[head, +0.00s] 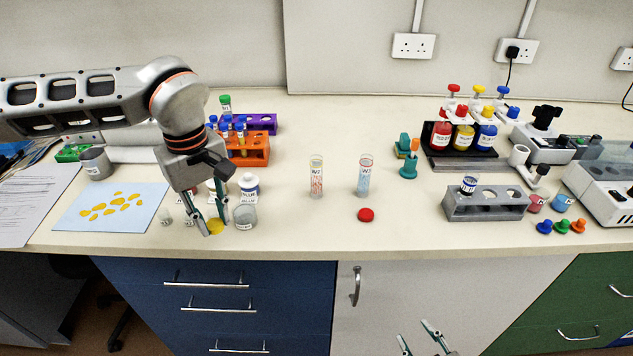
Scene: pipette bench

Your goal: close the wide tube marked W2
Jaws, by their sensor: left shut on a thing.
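The wide tube marked W2 (316,182) stands upright mid-bench. It is clear with reddish contents, and no cap shows on its top. A similar tube marked W3 (365,178), with bluish contents, stands to its right. A red cap (366,215) lies on the bench in front of W3. My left gripper (214,229) is low at the bench's front, left of W2, with its fingers shut on a yellow cap (215,226). My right gripper (420,333) is at the bottom edge, below the bench top, with its fingers apart and nothing visible between them.
A clear beaker (245,216) and a white BLUE bottle (249,187) stand close right of my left gripper. An orange rack (252,155) is behind them. A grey rack (486,207) stands right. The bench between the beaker and W2 is clear.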

